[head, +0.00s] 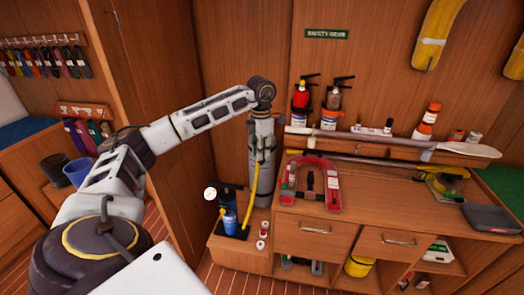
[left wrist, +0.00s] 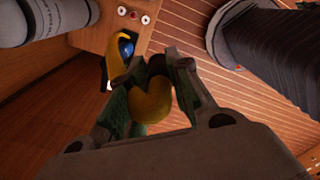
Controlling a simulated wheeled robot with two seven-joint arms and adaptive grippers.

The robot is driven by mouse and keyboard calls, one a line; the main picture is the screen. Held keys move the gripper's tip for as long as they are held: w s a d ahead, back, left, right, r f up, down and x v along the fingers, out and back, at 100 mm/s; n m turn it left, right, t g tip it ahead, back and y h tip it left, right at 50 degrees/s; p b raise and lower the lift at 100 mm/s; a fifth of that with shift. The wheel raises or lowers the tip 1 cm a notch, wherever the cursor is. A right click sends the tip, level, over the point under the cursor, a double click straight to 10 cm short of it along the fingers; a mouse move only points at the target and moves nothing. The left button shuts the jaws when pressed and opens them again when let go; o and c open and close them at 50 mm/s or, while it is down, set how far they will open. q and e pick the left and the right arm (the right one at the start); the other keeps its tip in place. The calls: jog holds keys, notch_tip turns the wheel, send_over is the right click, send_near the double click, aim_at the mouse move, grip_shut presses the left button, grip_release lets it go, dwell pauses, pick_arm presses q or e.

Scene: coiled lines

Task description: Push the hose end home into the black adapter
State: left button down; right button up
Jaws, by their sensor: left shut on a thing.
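My left gripper (head: 259,158) hangs at the end of my arm, above the low wooden box. In the left wrist view its two fingers (left wrist: 160,82) are closed on the yellow hose (left wrist: 150,104). The hose bends between the fingers and runs up the picture toward a dark fitting beside a blue rounded thing (left wrist: 126,46). In the head view the hose (head: 252,193) runs down from the gripper to the black and blue parts on the box. I cannot tell which black part is the adapter, or whether the hose end touches it. My right gripper is out of view.
A blue canister (head: 230,223) stands on the low wooden box (head: 238,257), with small white and red caps (head: 263,234) beside it. A wooden partition (head: 150,75) stands behind my arm.

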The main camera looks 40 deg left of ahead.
pick_arm(q)
jog(key=n, duration=0.3)
jog(key=shift+s, duration=0.1)
jog(key=shift+n, duration=0.7)
